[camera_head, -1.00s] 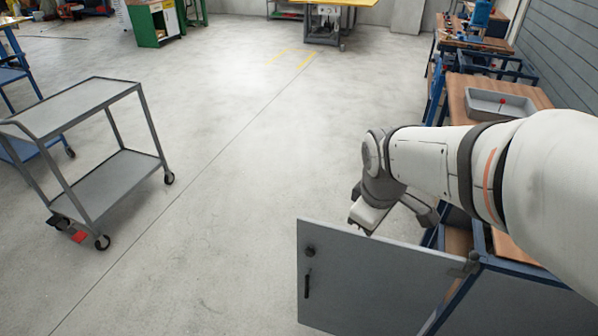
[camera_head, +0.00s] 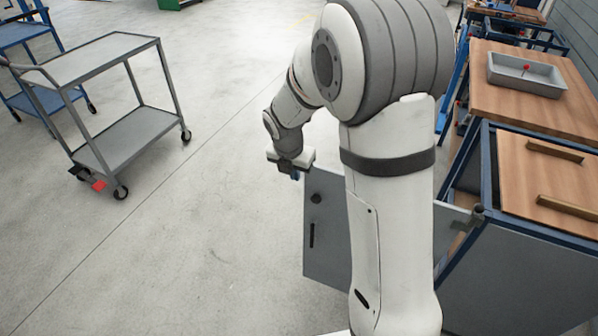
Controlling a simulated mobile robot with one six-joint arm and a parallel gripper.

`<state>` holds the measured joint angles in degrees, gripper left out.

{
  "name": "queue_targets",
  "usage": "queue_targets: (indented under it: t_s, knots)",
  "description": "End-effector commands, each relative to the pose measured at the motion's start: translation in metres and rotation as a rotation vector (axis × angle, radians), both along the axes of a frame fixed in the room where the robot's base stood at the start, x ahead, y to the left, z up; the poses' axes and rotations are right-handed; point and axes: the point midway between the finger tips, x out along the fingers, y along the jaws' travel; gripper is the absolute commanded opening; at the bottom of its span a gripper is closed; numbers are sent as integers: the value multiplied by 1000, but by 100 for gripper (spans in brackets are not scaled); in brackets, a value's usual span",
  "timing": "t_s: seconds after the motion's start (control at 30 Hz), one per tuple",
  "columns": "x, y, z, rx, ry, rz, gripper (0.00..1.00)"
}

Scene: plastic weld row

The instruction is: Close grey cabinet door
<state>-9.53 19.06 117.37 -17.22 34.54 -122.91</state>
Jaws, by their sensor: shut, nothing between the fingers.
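The grey cabinet door (camera_head: 325,240) stands open, swung out from the blue-framed cabinet (camera_head: 520,265) on the right. It has a dark round knob or lock and a dark vertical handle (camera_head: 312,235) near its left, free edge. My arm passes in front of the door and hides its middle. The hinge side shows to the right of my arm. My gripper (camera_head: 291,172) is shut and empty near the top left corner of the door, at its free edge. I cannot tell whether it touches the door.
A grey two-shelf cart (camera_head: 130,135) stands at the left, with a blue cart (camera_head: 22,35) behind it. A wooden bench top (camera_head: 500,100) with a grey tray (camera_head: 527,72) is at the right. The concrete floor (camera_head: 190,260) left of the door is clear.

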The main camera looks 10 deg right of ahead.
Motion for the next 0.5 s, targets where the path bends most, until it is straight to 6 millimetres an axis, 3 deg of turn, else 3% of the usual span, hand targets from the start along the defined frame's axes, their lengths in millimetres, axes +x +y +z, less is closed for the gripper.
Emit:
queue_targets:
  t_s: [0.03, 0.33, 0.5]
  knots:
    - [2, -4, -14, -1, 4, -5, 0]
    - [14, -17, -76, 0, 4, -16, 0]
    - [36, -32, -73, 0, 0, -17, 0]
